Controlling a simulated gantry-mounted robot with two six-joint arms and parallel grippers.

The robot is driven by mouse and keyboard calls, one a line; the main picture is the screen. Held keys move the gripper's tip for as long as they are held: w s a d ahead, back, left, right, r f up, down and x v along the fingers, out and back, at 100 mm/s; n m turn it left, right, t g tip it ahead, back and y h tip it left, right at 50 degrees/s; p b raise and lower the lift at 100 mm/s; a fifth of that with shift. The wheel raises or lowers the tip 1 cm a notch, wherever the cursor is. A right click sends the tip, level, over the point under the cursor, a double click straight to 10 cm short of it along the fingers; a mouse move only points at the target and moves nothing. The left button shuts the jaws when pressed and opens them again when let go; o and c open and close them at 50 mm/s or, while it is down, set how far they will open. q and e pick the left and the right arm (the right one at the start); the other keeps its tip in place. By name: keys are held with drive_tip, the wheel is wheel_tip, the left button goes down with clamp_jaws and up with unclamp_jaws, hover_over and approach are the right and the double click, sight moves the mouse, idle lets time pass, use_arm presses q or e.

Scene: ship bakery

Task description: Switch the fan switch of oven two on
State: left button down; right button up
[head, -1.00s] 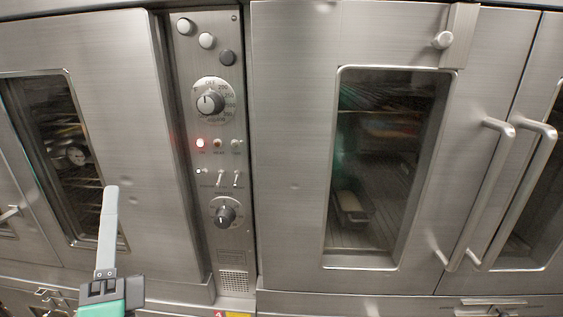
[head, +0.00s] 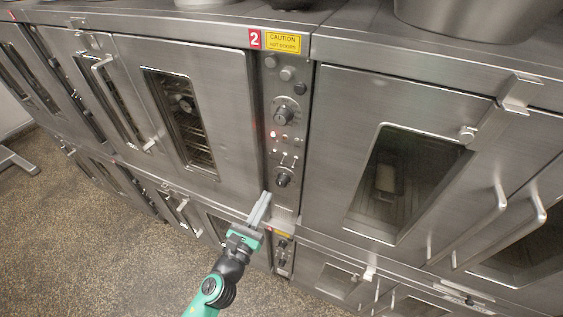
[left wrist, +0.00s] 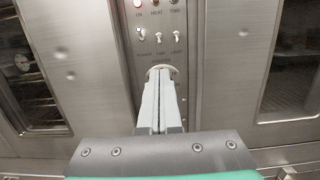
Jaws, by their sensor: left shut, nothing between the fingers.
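Oven two's control panel (head: 285,130) is the narrow upright strip right of the red "2" label (head: 255,39). In the left wrist view, a row of small toggle switches sits under the lamps. The fan switch (left wrist: 159,37) is the middle one, between the power switch (left wrist: 141,33) and the light switch (left wrist: 177,37). Its lever is too small for me to tell its position surely. My left gripper (head: 266,195) is shut and empty, its tips below the switches at the panel's lower part. In the left wrist view its fingers (left wrist: 160,83) partly hide the lower dial (left wrist: 160,70).
Oven doors flank the panel, the left one with a window (head: 185,115), the right one with handles (head: 490,220). A red lamp (head: 273,134) glows on the panel. A second oven row stands below. The speckled floor (head: 90,240) is clear at lower left.

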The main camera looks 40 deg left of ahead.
sight(283, 160)
use_arm(q)
drive_tip(key=shift+w, duration=0.1)
drive_tip(key=x, duration=1)
drive_tip(key=shift+b, duration=0.3)
